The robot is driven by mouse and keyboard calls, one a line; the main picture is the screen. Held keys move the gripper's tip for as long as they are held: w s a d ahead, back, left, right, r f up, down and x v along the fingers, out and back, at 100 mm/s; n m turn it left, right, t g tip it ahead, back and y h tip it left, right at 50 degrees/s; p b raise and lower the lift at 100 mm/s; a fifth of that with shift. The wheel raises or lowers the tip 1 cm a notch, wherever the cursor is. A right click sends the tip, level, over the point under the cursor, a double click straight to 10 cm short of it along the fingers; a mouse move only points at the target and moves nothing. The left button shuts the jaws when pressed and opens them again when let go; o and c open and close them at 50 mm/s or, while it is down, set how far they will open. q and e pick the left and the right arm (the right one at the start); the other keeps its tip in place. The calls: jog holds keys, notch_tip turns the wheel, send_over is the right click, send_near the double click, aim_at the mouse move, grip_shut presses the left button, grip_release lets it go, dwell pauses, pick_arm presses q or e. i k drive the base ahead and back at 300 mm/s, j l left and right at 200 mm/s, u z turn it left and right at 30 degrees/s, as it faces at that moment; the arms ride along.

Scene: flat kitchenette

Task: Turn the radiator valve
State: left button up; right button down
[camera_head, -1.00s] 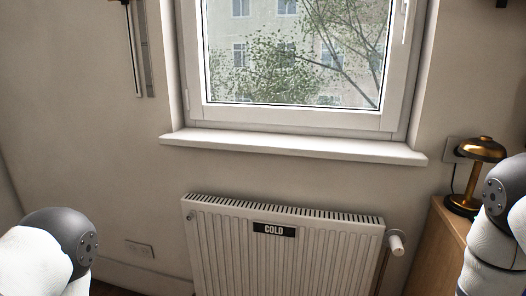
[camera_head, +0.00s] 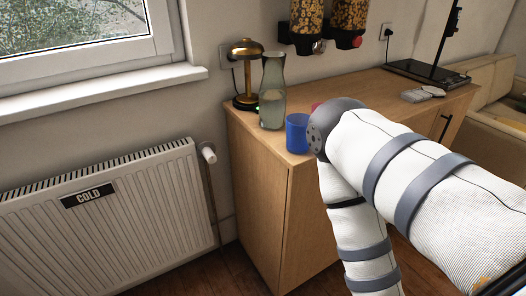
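The white radiator (camera_head: 110,225) stands under the window at the left, with a black label reading COLD (camera_head: 88,194). The radiator valve (camera_head: 209,154) is a small white knob at the radiator's upper right end, on a pipe running down to the floor. My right arm comes in from the right edge and bends down in front of the wooden cabinet, well to the right of the valve. Its gripper is out of view below the frame. My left arm and gripper are not in view.
The wooden cabinet (camera_head: 258,205) stands just right of the valve. On it are a brass lamp (camera_head: 245,50), a glass carafe (camera_head: 272,95) and a blue cup (camera_head: 297,134), near my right arm. Two dispensers (camera_head: 306,25) hang above. Floor (camera_head: 225,275) shows between radiator and cabinet.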

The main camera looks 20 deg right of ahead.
aim_at(207, 152)
jog(key=z, duration=0.35)
jog(key=i+l+z, duration=0.4)
jog(key=i+l, duration=0.3)
jog(key=i, duration=0.15)
